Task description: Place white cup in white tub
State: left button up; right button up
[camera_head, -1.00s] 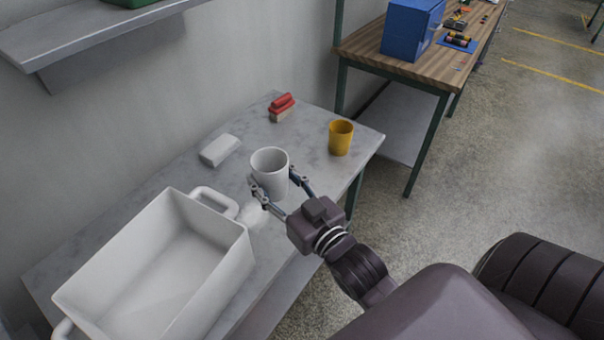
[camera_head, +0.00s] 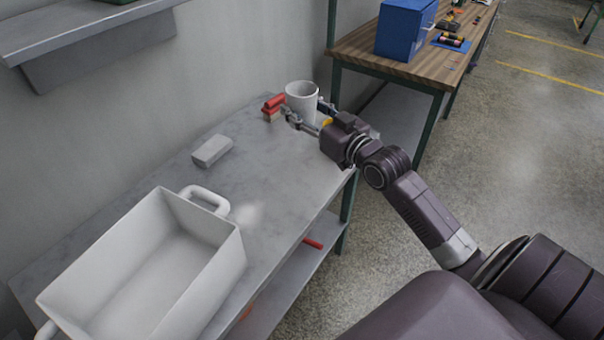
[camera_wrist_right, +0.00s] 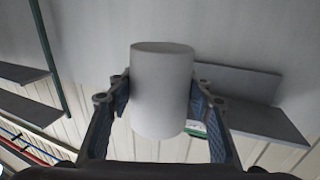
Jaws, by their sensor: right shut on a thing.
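The white cup (camera_head: 301,100) is held upright by my right gripper (camera_head: 306,114) at the far end of the grey table in the head view. In the right wrist view the cup (camera_wrist_right: 161,92) sits between both fingers of the right gripper (camera_wrist_right: 161,95), which are shut on its sides. It appears to be lifted above the table. The white tub (camera_head: 215,262) stands at the near left end of the table, open at the top, and looks empty. My left gripper is not in view.
A red and tan brush-like object (camera_head: 272,108) lies beside the cup. A yellow cup (camera_head: 326,122) is mostly hidden behind my right gripper. A white block (camera_head: 212,150) lies near the wall. A wooden bench (camera_head: 420,62) with a blue box (camera_head: 405,28) stands beyond.

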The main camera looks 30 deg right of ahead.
notch_tip(320, 180, down, 14)
jog(key=shift+f+b, duration=0.15)
jog(key=shift+b, duration=0.45)
jog(key=shift+c, duration=0.2)
jog(key=shift+f, duration=2.35)
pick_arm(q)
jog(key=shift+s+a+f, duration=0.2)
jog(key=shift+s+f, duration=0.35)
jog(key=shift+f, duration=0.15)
pick_arm(e)
jog(key=shift+o, duration=0.2)
jog(key=o, duration=1.3)
jog(key=shift+c, duration=0.2)
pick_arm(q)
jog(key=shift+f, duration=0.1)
pick_arm(e)
jog(key=shift+f, duration=0.1)
